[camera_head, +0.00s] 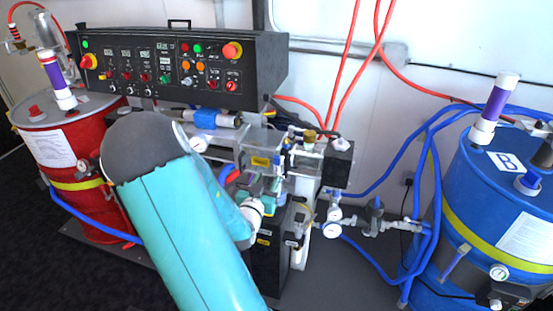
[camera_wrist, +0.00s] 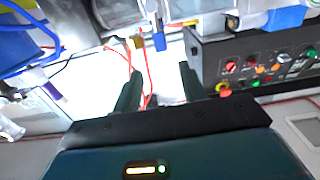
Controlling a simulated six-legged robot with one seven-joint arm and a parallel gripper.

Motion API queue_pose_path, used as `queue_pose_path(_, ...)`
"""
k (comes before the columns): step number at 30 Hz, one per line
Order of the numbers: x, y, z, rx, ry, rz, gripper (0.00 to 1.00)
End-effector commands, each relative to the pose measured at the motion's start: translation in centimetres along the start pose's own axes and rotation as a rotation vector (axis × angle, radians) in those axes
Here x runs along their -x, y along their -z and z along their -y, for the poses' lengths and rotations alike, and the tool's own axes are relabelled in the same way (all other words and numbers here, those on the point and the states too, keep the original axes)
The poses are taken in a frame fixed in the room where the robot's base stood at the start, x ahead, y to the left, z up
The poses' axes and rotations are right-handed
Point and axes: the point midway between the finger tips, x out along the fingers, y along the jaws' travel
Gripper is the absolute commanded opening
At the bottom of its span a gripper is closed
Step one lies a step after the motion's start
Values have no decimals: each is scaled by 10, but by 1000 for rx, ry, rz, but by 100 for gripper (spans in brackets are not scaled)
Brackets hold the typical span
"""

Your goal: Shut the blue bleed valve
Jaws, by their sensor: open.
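In the head view my teal arm reaches to the pump unit (camera_head: 262,140) in the middle. The arm partly covers that unit, and I cannot make out the blue valve there.
A black control panel (camera_head: 170,65) stands above the pump unit. A red drum (camera_head: 85,225) is at left and a blue drum (camera_head: 475,210) at right. Blue hoses (camera_head: 380,185), red hoses (camera_head: 350,60) and metal piping (camera_head: 385,228) crowd the right side.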

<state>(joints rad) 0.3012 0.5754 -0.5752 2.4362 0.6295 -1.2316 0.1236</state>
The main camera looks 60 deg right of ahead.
Motion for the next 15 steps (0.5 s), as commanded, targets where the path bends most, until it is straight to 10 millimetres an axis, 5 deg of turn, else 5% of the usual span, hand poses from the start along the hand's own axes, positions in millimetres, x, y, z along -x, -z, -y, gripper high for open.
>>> queue_pose_path(15, -98, 0, 1, 1, 2, 1, 42)
